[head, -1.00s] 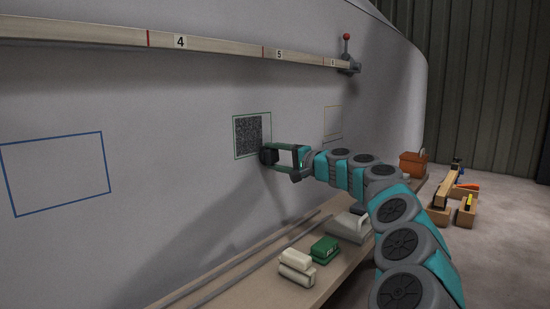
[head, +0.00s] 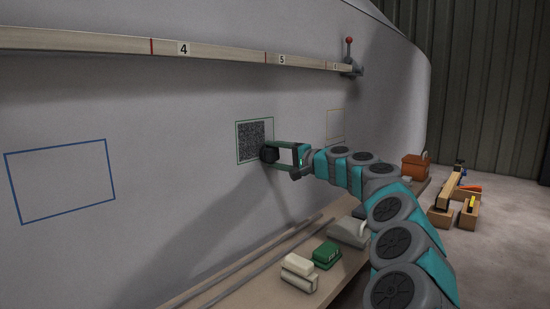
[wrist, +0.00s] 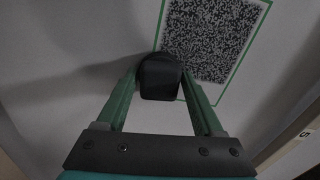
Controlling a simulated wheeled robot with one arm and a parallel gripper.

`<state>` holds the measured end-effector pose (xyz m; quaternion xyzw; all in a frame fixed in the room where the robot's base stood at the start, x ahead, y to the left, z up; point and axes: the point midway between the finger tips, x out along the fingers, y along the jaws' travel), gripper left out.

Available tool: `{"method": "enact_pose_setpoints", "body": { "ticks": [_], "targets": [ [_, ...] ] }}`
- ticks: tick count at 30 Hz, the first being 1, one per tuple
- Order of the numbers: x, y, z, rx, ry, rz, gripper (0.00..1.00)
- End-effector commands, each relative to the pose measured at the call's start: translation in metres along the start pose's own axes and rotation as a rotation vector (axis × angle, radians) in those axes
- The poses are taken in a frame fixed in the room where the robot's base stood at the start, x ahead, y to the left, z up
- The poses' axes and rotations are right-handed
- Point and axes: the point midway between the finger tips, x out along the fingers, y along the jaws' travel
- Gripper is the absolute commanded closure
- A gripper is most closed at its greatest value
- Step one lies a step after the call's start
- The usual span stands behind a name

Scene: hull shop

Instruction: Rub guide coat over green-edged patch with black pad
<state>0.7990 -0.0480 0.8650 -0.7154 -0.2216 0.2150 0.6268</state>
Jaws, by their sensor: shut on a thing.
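The green-edged patch (head: 254,140) is on the grey hull wall, mostly filled with dark speckled guide coat (head: 251,136). It also shows at the upper right of the wrist view (wrist: 212,38). My gripper (head: 275,154) is shut on the black pad (head: 269,155). In the wrist view the pad (wrist: 160,77) sits between the green fingers, at the patch's lower corner, overlapping its edge. I cannot tell whether the pad touches the hull. The speckle that shows looks even, with no clear rubbed strip; the part behind the pad is hidden.
A blue-edged outline (head: 61,180) is at left and a yellow-edged one (head: 336,124) at right. A numbered batten (head: 110,44) runs above. A bench (head: 240,284) below holds a cream block (head: 299,271), a green block (head: 327,253) and a grey tool (head: 348,232). An orange box (head: 414,166) stands behind.

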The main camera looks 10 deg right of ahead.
Motion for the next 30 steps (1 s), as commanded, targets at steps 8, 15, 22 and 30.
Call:
{"method": "enact_pose_setpoints", "body": {
  "ticks": [8,15,22,30],
  "targets": [
    [0.001,-0.016,-0.001,0.001,-0.002,0.0,0.8],
    [0.001,-0.031,-0.002,0.0,-0.002,-0.001,0.8],
    [0.0,-0.047,-0.004,0.001,-0.002,-0.001,0.8],
    [0.0,-0.055,-0.006,0.002,-0.001,-0.001,0.8]
  ]
}}
